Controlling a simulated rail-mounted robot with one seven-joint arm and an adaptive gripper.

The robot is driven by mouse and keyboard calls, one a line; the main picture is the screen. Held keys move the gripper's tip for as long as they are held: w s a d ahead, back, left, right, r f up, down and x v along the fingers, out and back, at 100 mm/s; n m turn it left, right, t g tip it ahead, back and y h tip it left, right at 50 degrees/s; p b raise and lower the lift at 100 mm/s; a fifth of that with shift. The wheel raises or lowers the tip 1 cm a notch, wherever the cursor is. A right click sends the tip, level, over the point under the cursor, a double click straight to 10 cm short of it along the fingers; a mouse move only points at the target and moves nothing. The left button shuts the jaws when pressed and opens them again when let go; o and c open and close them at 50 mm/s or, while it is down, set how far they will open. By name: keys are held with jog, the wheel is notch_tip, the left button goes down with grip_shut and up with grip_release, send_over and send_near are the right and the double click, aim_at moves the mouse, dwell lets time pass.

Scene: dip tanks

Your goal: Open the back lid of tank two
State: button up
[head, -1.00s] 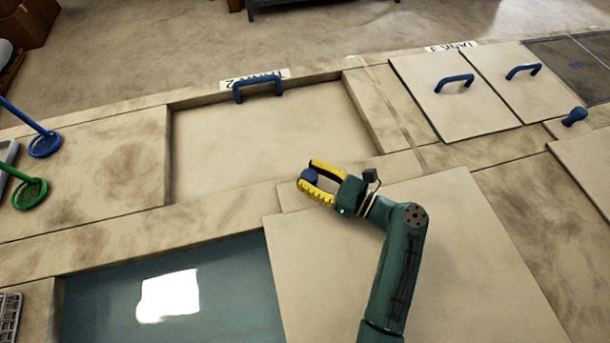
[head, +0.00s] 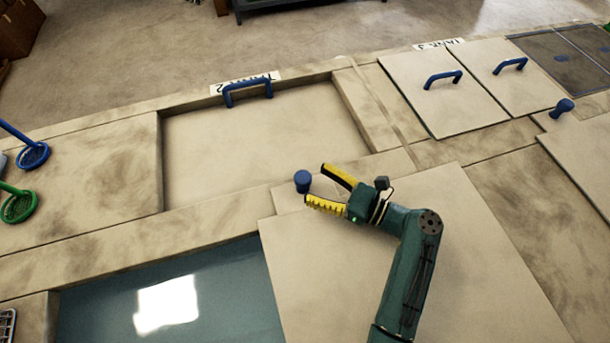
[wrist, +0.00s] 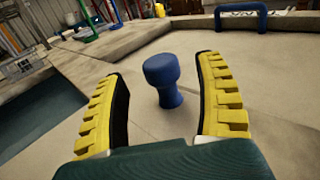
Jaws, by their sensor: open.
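The back lid of tank two (head: 260,140) is a cream panel lying flat in its recessed frame. Its blue bar handle (head: 248,90) stands at the far edge, in front of the "TANK 2" label (head: 245,83). The handle also shows at the top of the wrist view (wrist: 241,18). In the wrist view the knob (wrist: 164,80) stands upright ahead, in line with the gap between the yellow fingers, touching neither.
A cream front panel (head: 400,260) lies under my arm, right of open liquid (head: 215,290). Tank three's lids (head: 440,95) with blue handles are at the right. Blue (head: 33,155) and green (head: 18,207) round-ended tools lie at the left.

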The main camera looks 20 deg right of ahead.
jog(key=v, duration=0.8)
